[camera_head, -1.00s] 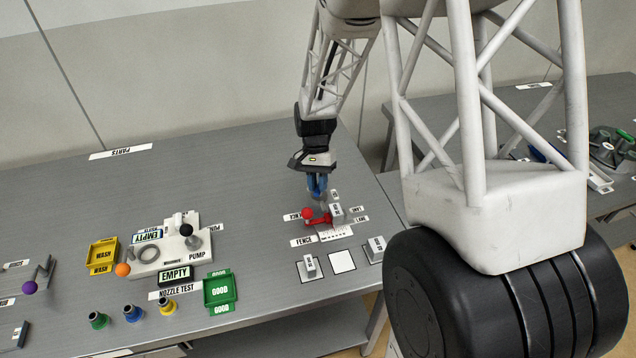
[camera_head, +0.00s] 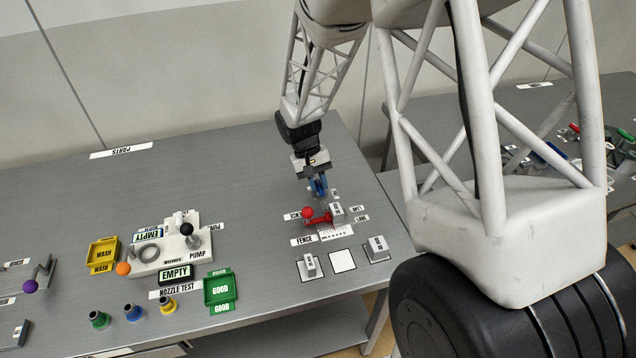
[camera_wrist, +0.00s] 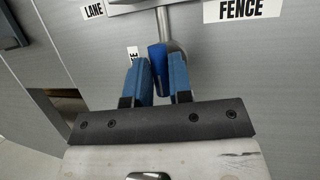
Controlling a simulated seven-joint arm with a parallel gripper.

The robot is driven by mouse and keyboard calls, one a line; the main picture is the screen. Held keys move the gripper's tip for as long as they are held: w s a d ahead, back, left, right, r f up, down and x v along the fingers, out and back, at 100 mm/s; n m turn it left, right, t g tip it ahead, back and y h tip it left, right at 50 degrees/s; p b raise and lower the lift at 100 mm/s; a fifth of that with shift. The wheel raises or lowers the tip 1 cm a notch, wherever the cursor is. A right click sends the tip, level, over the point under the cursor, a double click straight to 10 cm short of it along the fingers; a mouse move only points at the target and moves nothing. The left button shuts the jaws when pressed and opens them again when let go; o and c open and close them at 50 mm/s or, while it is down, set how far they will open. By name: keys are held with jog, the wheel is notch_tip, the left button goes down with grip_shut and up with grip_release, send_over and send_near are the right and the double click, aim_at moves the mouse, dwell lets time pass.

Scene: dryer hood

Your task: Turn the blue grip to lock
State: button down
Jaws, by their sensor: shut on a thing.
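The blue grip (camera_wrist: 158,62) shows in the wrist view at the end of a grey metal rod. It sits between the two blue fingers of my gripper (camera_wrist: 161,76), which is shut on it. A small gap seems to show on the right side in this view. In the head view my gripper (camera_head: 318,187) is low over the table behind the fence fixture, and its fingers hide the grip there. The red handle with a ball (camera_head: 308,213) stands just in front of my fingers on the fixture.
FENCE and LANE labels (camera_wrist: 242,9) lie around the fixture. Two grey labelled blocks (camera_head: 309,266) and a white square (camera_head: 342,260) are nearer the front edge. The pump (camera_head: 172,246), yellow tray (camera_head: 103,254) and green tray (camera_head: 219,290) stand to the left.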

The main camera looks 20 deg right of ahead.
jog(key=shift+s+f, duration=0.1)
jog(key=c, duration=1.1)
grip_release()
jog(key=shift+o, duration=0.2)
jog(key=v, duration=0.8)
